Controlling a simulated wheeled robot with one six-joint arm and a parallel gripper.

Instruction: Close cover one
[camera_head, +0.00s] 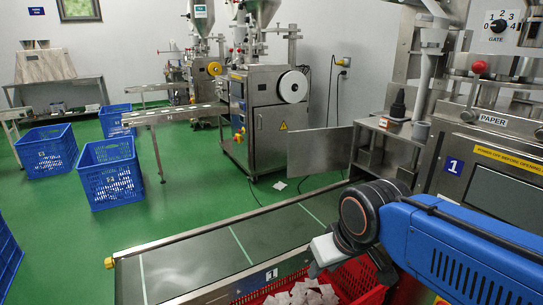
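The machine marked 1 (455,165) stands at the right, with a dark window and a yellow warning strip on its front. A flat steel panel (320,152) stands out from the left side of this machine, upright, and looks like a cover swung open. I cannot tell for sure that it is cover one. My blue arm reaches in from the right edge in front of the machine. My gripper (322,264) is at its end, low in the picture above a red crate, well apart from the panel. Its fingertips are not clear.
A dark conveyor (215,255), also labelled 1, runs across the lower middle. The red crate (355,279) with several white teabags is beside it. Blue crates (110,172) stand on the green floor at the left. Another packer (268,115) stands behind.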

